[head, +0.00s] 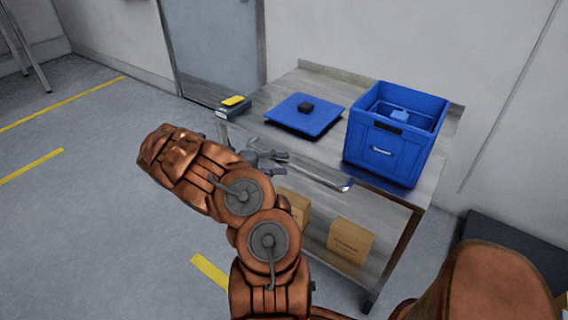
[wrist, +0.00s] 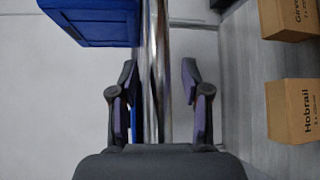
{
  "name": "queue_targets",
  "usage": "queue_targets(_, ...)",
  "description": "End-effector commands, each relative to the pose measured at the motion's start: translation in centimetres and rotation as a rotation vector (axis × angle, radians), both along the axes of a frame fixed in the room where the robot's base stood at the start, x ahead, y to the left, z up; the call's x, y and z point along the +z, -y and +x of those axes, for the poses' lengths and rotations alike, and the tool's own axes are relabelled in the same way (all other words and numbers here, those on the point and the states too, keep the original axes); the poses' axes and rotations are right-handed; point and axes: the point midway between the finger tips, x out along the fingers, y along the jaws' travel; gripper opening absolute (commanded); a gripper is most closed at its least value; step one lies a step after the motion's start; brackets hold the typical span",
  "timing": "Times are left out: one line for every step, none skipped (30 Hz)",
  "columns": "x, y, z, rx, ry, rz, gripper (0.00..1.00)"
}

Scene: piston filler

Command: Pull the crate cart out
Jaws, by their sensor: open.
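The crate cart (head: 336,148) is a grey-topped cart with a lower shelf, standing against the wall in the head view. An open blue crate (head: 372,151) sits on its right end; part of a blue crate also shows at the top left of the wrist view (wrist: 95,22). A metal bar handle (head: 322,180) runs along the cart's front side. My gripper (head: 272,158) is at the left part of this handle. In the wrist view the handle (wrist: 155,40) passes between the spread fingers of my gripper (wrist: 160,80). Contact cannot be told.
A blue flat scale-like plate (head: 302,117) with a black block and a small yellow-topped item (head: 234,105) lie on the cart top. Cardboard boxes (head: 350,240) stand on the lower shelf. A grey door (head: 215,50) is behind. Floor at left (head: 90,220) is clear.

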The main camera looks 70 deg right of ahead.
Motion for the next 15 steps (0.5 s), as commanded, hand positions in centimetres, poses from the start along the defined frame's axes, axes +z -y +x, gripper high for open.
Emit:
queue_targets(-0.04, 0.26, -0.46, -0.001, -0.001, 0.001, 0.47)
queue_targets(-0.09, 0.37, -0.62, 0.0, -0.001, 0.001, 0.47)
queue_targets(-0.14, 0.49, -0.81, 0.0, -0.001, 0.001, 0.47)
queue_targets(-0.17, 0.57, -0.93, 0.001, 0.0, 0.001, 0.47)
queue_targets(-0.19, 0.62, -1.01, 0.001, -0.001, 0.002, 0.47)
queue_targets(-0.21, 0.67, -1.1, 0.001, -0.001, 0.002, 0.47)
queue_targets(-0.22, 0.69, -1.14, 0.001, 0.0, 0.001, 0.47)
queue_targets(-0.23, 0.71, -1.16, 0.001, 0.0, 0.001, 0.47)
queue_targets(-0.23, 0.72, -1.17, 0.001, 0.0, 0.001, 0.47)
queue_targets(-0.23, 0.72, -1.17, 0.001, 0.0, 0.001, 0.47)
queue_targets(-0.23, 0.72, -1.17, 0.001, 0.0, 0.001, 0.47)
queue_targets(-0.22, 0.71, -1.16, 0.001, 0.0, 0.001, 0.47)
queue_targets(-0.22, 0.72, -1.15, 0.001, 0.0, 0.001, 0.47)
queue_targets(-0.22, 0.71, -1.15, 0.001, 0.0, 0.001, 0.47)
queue_targets(-0.22, 0.71, -1.14, 0.001, 0.0, 0.001, 0.43)
